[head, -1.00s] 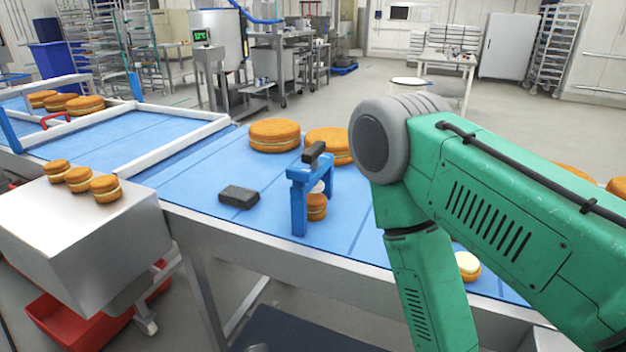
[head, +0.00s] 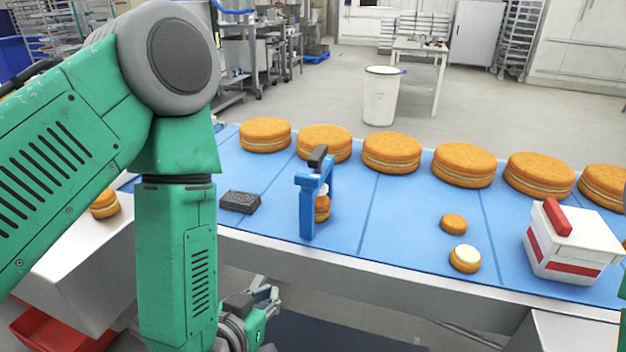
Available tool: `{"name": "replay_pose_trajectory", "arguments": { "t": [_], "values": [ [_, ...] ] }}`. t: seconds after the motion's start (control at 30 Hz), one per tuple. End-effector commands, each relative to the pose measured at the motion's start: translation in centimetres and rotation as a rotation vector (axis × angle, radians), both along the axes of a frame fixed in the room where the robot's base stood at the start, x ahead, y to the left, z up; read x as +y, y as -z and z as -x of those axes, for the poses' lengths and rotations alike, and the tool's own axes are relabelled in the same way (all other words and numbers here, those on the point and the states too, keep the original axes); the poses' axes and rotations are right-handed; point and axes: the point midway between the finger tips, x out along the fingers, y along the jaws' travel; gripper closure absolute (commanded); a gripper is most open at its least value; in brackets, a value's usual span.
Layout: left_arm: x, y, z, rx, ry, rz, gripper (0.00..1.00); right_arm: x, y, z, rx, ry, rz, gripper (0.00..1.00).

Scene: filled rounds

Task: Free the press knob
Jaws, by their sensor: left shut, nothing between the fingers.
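The small blue press (head: 307,205) stands upright on the blue belt, near its front edge. A black bar (head: 318,156) sits on top of the press, tilted; I cannot tell whether it is the knob or something lying over it. A small filled round (head: 322,209) sits under the press, partly hidden by its frame. My left gripper (head: 270,294) is shut and empty, low in front of the belt's front edge and below the press, touching nothing there. My right gripper is out of view; only a sliver of green arm shows at the right edge.
A dark textured block (head: 240,202) lies left of the press. Several large rounds (head: 391,152) line the belt's far side. A small round base (head: 453,223) and a cream-topped one (head: 465,258) lie right, near a white-and-red box (head: 570,243). Belt between press and these is clear.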

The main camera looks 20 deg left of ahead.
Motion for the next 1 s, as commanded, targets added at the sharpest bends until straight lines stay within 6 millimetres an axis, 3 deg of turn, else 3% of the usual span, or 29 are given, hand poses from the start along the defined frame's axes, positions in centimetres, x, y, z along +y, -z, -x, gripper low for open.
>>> {"name": "replay_pose_trajectory", "arguments": {
  "t": [0.03, 0.1, 0.2, 0.3, 0.57, 1.0],
  "values": [
    [-0.6, -3.4, -0.9, -0.104, -0.009, 0.007, 1.00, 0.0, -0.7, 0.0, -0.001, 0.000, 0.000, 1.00],
    [-1.1, -7.0, -1.7, -0.229, -0.023, 0.011, 1.00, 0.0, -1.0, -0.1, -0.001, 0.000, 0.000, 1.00],
    [-1.3, -10.4, -2.1, -0.348, -0.043, 0.014, 1.00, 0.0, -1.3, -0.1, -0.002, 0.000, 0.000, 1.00],
    [-1.3, -12.0, -2.4, -0.404, -0.053, 0.016, 1.00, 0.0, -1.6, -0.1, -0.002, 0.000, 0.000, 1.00],
    [-1.2, -12.6, -5.1, -0.416, -0.060, 0.018, 1.00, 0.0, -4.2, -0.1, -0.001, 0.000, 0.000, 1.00],
    [-1.7, -12.3, -14.0, -0.416, -0.055, 0.015, 1.00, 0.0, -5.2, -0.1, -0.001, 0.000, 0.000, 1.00]
  ]
}}
